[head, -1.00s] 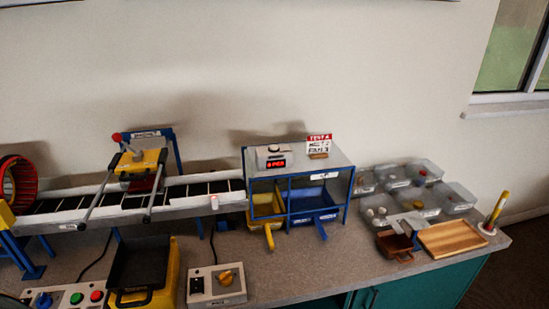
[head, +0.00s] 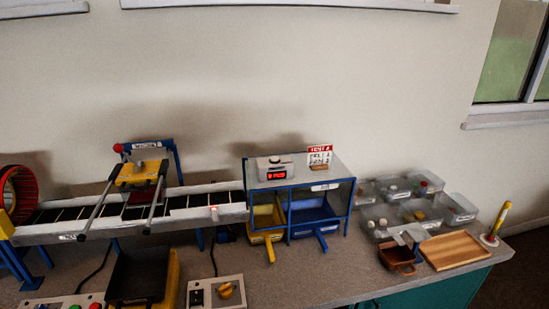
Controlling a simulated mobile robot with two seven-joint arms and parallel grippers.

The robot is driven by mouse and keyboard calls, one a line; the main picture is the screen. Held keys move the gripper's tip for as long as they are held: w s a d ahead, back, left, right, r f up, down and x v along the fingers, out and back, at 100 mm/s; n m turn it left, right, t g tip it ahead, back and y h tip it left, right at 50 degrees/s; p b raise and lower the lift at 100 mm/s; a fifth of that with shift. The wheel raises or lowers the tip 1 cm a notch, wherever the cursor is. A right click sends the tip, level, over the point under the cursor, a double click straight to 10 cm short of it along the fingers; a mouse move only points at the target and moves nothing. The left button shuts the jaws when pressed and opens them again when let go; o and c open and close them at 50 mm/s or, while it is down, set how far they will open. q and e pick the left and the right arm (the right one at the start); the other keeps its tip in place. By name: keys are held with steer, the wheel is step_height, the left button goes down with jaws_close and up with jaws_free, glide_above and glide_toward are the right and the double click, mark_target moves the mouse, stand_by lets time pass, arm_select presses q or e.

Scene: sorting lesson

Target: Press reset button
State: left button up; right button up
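No button with a readable reset label shows. A control panel (head: 58,301) is cut off by the bottom left edge; the tops of a green button (head: 75,307) and a red button (head: 96,306) show on it. A small white box (head: 275,163) with a lit red display (head: 277,174) stands on top of the blue-framed sorting stand, its digits too blurred to read. Neither of my grippers is in view.
A conveyor (head: 120,216) with a yellow gantry (head: 138,175) runs along the left. Yellow and blue bins (head: 312,213) sit under the stand. A dark tray (head: 138,276) stands between the control boxes. Clear trays (head: 455,208) and a wooden board (head: 453,249) are at right.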

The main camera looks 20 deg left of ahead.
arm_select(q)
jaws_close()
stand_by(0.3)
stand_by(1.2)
